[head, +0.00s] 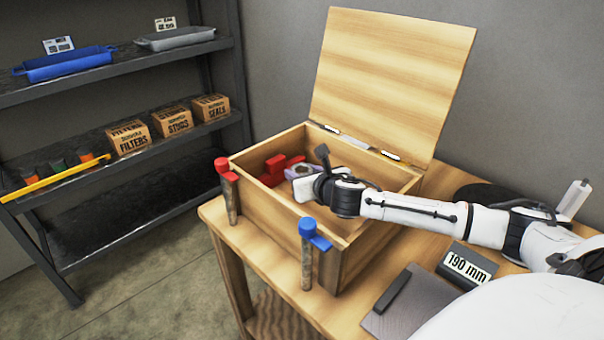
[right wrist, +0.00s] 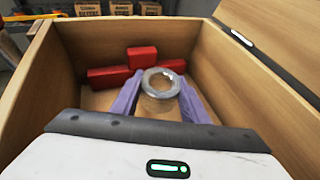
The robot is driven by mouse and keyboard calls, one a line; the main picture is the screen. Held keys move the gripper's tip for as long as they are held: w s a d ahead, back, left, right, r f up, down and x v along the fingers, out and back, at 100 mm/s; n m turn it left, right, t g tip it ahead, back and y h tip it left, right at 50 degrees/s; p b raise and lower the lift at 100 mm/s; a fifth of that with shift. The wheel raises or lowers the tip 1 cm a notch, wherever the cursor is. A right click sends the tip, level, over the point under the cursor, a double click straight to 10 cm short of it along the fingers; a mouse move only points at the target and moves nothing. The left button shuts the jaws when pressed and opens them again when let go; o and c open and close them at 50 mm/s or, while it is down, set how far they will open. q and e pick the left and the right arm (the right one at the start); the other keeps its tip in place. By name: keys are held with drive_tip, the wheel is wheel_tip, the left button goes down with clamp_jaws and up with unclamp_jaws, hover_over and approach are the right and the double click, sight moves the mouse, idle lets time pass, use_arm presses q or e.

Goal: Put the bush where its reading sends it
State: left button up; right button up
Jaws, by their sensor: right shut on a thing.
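The bush (right wrist: 149,75), a shiny grey metal ring, is held between the purple fingertips of my right gripper (right wrist: 160,95) inside the open wooden box (right wrist: 230,82). In the head view my right gripper (head: 304,172) reaches over the box's right side, and the bush is partly hidden there. A dark block on the table bears a reading (head: 467,262) of 190 mm. On the top shelf stand a blue tray (head: 65,66) and a grey tray (head: 178,40), each with a small label that is hard to read. My left gripper is not in view.
Red blocks (right wrist: 142,58) lie in the box behind the bush. The box lid (head: 390,80) stands open. Red-topped (head: 226,178) and blue-topped (head: 312,240) posts stand at the box's front. Cardboard boxes (head: 130,138) and a yellow level (head: 45,182) are on the middle shelf; the lower shelf is empty.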

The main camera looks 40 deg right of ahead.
drive_tip(key=shift+r, duration=0.1)
drive_tip(key=shift+f, duration=0.55)
drive_tip(key=o, duration=1.4)
drive_tip(key=shift+f, duration=0.1)
drive_tip(key=shift+r, duration=0.5)
drive_tip(key=v, duration=1.2)
drive_tip(key=shift+r, duration=0.15)
